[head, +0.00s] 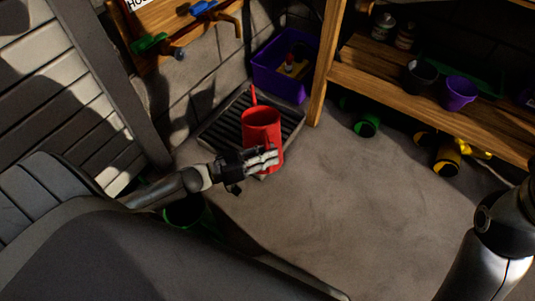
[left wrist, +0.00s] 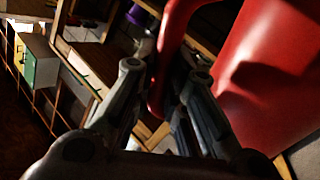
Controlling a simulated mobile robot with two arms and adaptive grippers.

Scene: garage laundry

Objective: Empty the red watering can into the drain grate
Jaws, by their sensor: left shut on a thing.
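The red watering can (head: 259,127) is in the head view, over or in front of the dark slatted drain grate (head: 220,128). It looks roughly upright, with its spout pointing up and away. I cannot tell whether it touches the grate. My left gripper (head: 267,160) is shut on the can's handle at its near side. In the left wrist view the red handle (left wrist: 160,85) passes between the two fingers, and the can's body (left wrist: 270,75) fills the right side. The can's inside is hidden. My right gripper is out of view; only part of my right arm shows.
A purple bin (head: 270,75) stands behind the grate. A wooden shelf (head: 390,85) with pots is at the right, with a green pot (head: 366,126) and a yellow item (head: 447,160) on the floor below. The floor between is clear.

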